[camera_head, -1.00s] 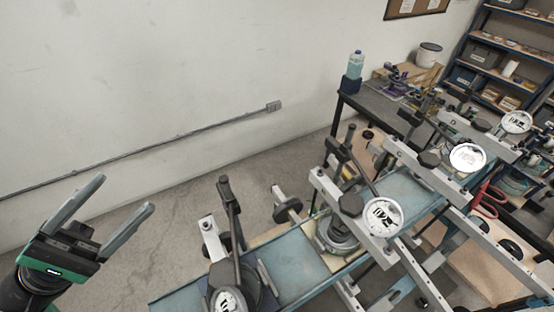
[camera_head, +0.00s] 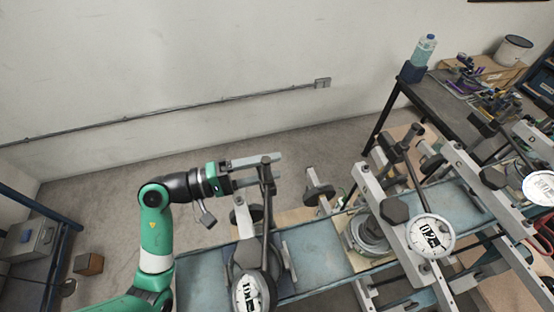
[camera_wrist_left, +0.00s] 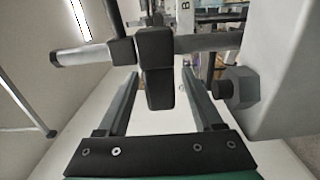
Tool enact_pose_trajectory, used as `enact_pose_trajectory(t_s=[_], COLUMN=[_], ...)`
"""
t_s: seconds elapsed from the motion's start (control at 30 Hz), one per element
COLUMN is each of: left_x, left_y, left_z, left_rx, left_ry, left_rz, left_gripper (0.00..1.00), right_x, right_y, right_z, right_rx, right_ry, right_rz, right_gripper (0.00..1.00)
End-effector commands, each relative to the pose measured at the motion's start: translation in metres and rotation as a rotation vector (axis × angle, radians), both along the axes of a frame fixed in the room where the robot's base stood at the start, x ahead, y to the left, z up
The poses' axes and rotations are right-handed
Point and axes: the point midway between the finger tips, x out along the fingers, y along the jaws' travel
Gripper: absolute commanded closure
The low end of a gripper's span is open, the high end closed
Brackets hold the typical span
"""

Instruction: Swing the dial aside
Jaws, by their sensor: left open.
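Several dials with white round faces sit on lever frames along a blue rail. The nearest dial (camera_head: 250,292) is at the bottom of the head view, on a frame with an upright dark lever (camera_head: 265,200). Another dial (camera_head: 430,235) is at centre right, and a third dial (camera_head: 540,188) is at the right edge. My left gripper (camera_head: 268,169) is open at the top of the nearest lever. In the left wrist view, the black block (camera_wrist_left: 156,72) of the lever shows between my open fingers (camera_wrist_left: 160,82), with gaps at both sides. My right gripper is out of view.
The blue rail (camera_head: 205,272) runs from bottom left to upper right. A grey block with a dark knob (camera_wrist_left: 238,88) is close beside the right finger in the wrist view. A dark workbench (camera_head: 440,105) stands behind at right.

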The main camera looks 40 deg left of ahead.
Motion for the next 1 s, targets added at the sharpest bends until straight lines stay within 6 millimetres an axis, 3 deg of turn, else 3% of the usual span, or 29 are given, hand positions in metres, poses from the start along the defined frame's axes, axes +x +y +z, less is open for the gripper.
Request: enact_pose_trajectory(t_s=[0.17, 0.43, 0.8, 1.0], left_x=[0.016, 0.018, 0.018, 0.018], left_y=[-0.01, -0.01, -0.01, -0.01], left_z=[0.0, 0.0, 0.0, 0.0], left_rx=[-0.001, 0.0, 0.0, -0.001], left_ry=[0.0, -0.001, -0.001, 0.0], left_rz=[-0.001, 0.0, 0.0, 0.0], left_gripper=[0.32, 0.32, 0.99, 1.0], right_x=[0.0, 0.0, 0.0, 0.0], right_y=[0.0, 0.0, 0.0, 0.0], right_z=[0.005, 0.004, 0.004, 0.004], right_rx=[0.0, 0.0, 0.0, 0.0], right_ry=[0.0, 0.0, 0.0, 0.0], right_rz=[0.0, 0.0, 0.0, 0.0], right_gripper=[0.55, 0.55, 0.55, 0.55])
